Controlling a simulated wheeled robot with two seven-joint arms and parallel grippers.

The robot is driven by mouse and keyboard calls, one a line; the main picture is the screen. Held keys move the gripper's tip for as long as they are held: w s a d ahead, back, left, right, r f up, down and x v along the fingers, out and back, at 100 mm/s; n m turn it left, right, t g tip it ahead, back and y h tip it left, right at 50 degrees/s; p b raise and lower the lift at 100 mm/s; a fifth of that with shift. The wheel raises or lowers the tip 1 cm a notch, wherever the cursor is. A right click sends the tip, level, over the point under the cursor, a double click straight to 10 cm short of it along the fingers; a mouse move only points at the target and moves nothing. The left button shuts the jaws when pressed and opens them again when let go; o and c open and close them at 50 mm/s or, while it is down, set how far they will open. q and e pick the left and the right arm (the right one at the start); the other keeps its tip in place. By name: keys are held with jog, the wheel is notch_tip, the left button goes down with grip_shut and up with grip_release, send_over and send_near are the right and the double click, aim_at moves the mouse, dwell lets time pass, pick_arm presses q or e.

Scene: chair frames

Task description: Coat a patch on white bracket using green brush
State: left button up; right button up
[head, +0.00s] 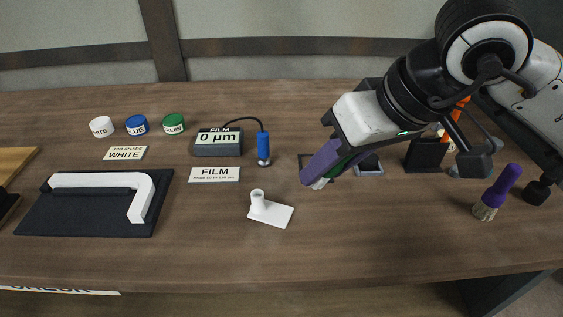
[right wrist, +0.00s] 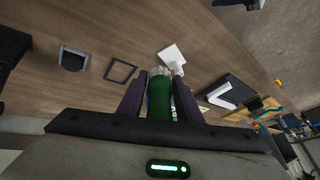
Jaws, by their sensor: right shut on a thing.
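The white bracket (head: 143,198) lies on a black mat (head: 85,222) at the left of the table in the head view. It also shows in the right wrist view (right wrist: 221,97). My right gripper (head: 325,164) is right of the table's middle, well away from the bracket. Its purple fingers are shut on the green brush (right wrist: 159,108), which points away from the wrist camera. In the head view the fingers hide most of the brush; only a bit of green and its pale tip (head: 320,184) show. My left gripper does not show.
A small white plate with an upright peg (head: 270,209) stands between the mat and my gripper. Behind are a film gauge (head: 218,149) with a blue probe (head: 263,146), white, blue and green pots, and a "WHITE" card (head: 125,153).

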jog(key=a+r+n+y+b, duration=0.1)
jog(key=a+r+n, duration=0.15)
jog(key=a, duration=0.35)
notch_tip(320, 180, down, 5)
jog(key=shift+a+r+b, duration=0.1)
jog(key=shift+b, duration=1.15)
